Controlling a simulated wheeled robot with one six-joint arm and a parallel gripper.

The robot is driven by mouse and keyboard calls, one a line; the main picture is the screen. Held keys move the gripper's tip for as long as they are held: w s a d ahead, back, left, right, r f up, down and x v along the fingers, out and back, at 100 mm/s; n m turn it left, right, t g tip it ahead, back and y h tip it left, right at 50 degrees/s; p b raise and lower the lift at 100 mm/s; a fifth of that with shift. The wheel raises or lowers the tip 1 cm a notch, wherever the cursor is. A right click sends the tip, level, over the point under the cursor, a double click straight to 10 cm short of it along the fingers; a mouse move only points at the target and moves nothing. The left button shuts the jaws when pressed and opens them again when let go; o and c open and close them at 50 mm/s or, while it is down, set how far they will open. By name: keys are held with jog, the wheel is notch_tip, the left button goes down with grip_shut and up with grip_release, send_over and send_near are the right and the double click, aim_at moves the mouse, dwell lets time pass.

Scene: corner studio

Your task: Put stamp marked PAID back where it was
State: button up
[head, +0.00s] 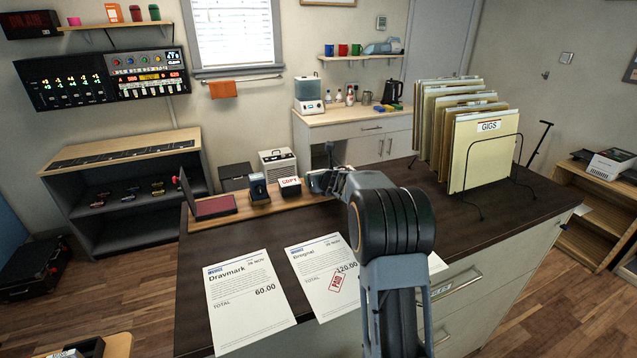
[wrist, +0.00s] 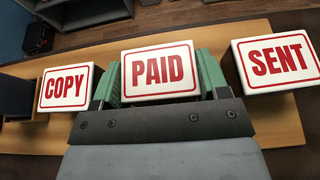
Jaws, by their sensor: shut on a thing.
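The stamp marked PAID (wrist: 160,70) sits between the green fingers of my gripper (wrist: 160,82) in the wrist view, its label facing the camera. It is in line between the stamp marked COPY (wrist: 66,88) on the left and the stamp marked SENT (wrist: 277,62) on the right, over the wooden stand (wrist: 225,112). I cannot tell whether its base touches the stand.
An open ink pad (head: 214,207) and a dark stamp (head: 259,188) stand left on the stand. A folder rack (head: 478,150) stands right.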

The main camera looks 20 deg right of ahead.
jog(key=shift+f, duration=0.1)
jog(key=shift+f, duration=0.15)
jog(key=o, duration=0.9)
jog(key=shift+s+r, duration=0.1)
jog(key=shift+r, duration=0.2)
jog(key=b+v, duration=0.1)
jog(key=v, duration=0.9)
jog(key=shift+s+r, duration=0.15)
jog(key=shift+s, duration=0.25)
jog(key=shift+s+r, duration=0.15)
jog(key=shift+s, duration=0.3)
